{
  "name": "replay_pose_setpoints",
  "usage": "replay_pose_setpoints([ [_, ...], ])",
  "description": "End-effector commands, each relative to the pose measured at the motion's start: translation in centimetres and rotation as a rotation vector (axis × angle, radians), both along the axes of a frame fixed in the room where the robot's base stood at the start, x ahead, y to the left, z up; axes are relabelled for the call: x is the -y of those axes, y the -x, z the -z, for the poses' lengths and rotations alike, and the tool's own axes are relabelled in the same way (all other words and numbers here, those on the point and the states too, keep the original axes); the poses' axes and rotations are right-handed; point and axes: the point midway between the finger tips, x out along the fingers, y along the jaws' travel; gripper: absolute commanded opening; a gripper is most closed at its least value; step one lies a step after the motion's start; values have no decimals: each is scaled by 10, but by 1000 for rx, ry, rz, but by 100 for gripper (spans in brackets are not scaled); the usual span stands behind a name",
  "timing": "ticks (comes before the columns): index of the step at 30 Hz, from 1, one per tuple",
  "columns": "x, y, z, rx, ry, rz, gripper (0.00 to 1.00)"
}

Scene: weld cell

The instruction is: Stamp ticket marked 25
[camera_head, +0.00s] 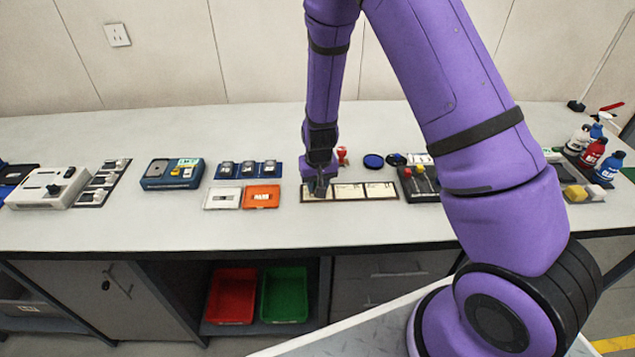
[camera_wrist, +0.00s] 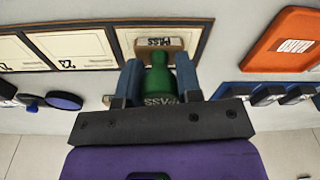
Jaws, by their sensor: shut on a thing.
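My gripper (camera_head: 319,188) is over the left end of the ticket row in the head view. In the wrist view the jaws (camera_wrist: 160,82) are shut on a green stamp (camera_wrist: 158,77) marked PASS. A tan block with a PASS label (camera_wrist: 160,43) shows just beyond it, over the end ticket (camera_wrist: 126,35); whether it touches the paper I cannot tell. The middle ticket (camera_wrist: 75,48) and far ticket (camera_wrist: 14,54) lie beside it in a brown frame. They also show in the head view, the middle one (camera_head: 349,192) and far one (camera_head: 380,190). Their numbers are too small to read surely.
A red stamp (camera_head: 342,156) and a blue round pad (camera_head: 373,161) stand behind the tickets. An orange tray (camera_head: 262,196) and a white tray (camera_head: 222,198) lie left of them. The front counter strip is clear.

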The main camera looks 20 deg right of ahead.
Motion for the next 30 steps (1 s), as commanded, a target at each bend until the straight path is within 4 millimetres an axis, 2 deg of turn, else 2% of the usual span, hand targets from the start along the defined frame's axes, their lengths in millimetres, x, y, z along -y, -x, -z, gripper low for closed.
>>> replay_pose_setpoints([
  [11,0,0,-1,0,0,-1,17],
  [30,-1,0,-43,1,-1,-1,17],
])
